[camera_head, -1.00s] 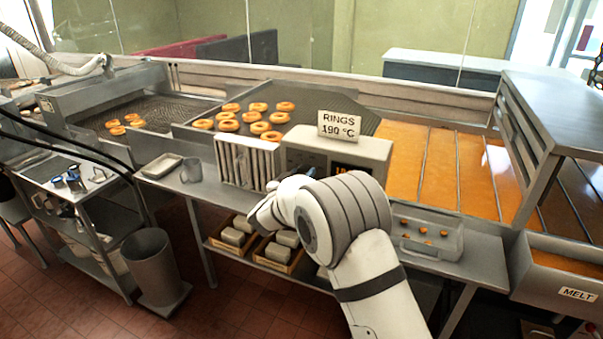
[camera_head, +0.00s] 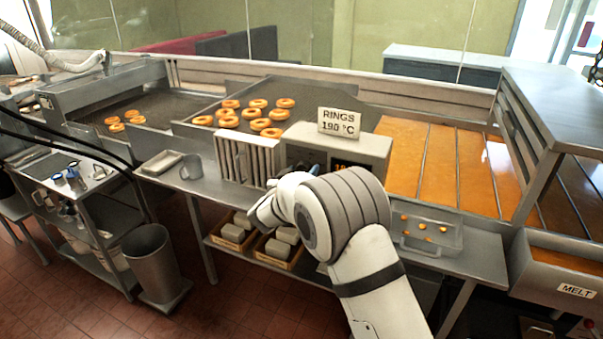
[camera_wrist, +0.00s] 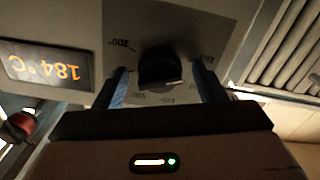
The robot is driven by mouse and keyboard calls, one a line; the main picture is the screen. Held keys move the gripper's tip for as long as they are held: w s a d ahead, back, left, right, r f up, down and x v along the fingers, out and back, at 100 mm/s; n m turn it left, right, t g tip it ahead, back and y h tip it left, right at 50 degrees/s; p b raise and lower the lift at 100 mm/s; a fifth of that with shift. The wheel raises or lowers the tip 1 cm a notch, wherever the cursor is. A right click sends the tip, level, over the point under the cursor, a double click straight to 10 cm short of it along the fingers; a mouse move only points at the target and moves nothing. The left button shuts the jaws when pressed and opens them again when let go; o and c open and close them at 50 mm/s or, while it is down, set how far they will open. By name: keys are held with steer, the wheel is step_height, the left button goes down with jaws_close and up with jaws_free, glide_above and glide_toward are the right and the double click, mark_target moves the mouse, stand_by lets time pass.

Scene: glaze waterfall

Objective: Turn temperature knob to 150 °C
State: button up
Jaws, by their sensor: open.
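The temperature knob (camera_wrist: 160,68) is black and sits on the grey face of the control box (camera_head: 376,149). In the wrist view it lies between the two blue fingers of my gripper (camera_wrist: 160,74), which is open with a finger on either side. I cannot tell whether either finger touches it. Dial markings show around the knob, upside down, but are mostly too small to read. In the head view my arm hides the knob and most of the gripper.
A sign reading RINGS 190 °C (camera_head: 340,121) stands on the box. A white slatted rack (camera_head: 247,158) stands close to its left. Ring doughnuts (camera_head: 256,103) lie in the fryer behind. A tray (camera_head: 432,232) of small pieces sits on the counter at right.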

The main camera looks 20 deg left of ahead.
steer(key=shift+s, duration=0.1)
steer(key=s+b, duration=0.2)
steer(key=s, duration=0.5)
steer(key=shift+s+a, duration=0.3)
steer(key=shift+r, duration=0.1)
steer(key=s+d+r+n+g+y, duration=0.1)
steer(key=d+r+g+y, duration=0.25)
steer(key=d, duration=0.45)
steer(key=d+r+g+y, duration=0.25)
steer(key=d+r, duration=0.25)
steer(key=d, duration=0.4)
steer(key=s+d+f+m+g+h, duration=0.1)
steer(key=s+d+f+g, duration=0.1)
steer(key=s+d, duration=0.6)
steer(key=s+d+f+m+g+h, duration=0.1)
steer(key=s+d+f+g+h, duration=0.1)
steer(key=s+d, duration=0.7)
steer(key=s+d+f+m+g+h, duration=0.1)
steer(key=s+d+g, duration=0.3)
steer(key=s+d, duration=0.4)
steer(key=s+f, duration=0.1)
steer(key=s, duration=0.4)
steer(key=shift+d+f+g, duration=0.25)
steer(key=shift+d+g, duration=0.05)
steer(key=shift+d, duration=0.05)
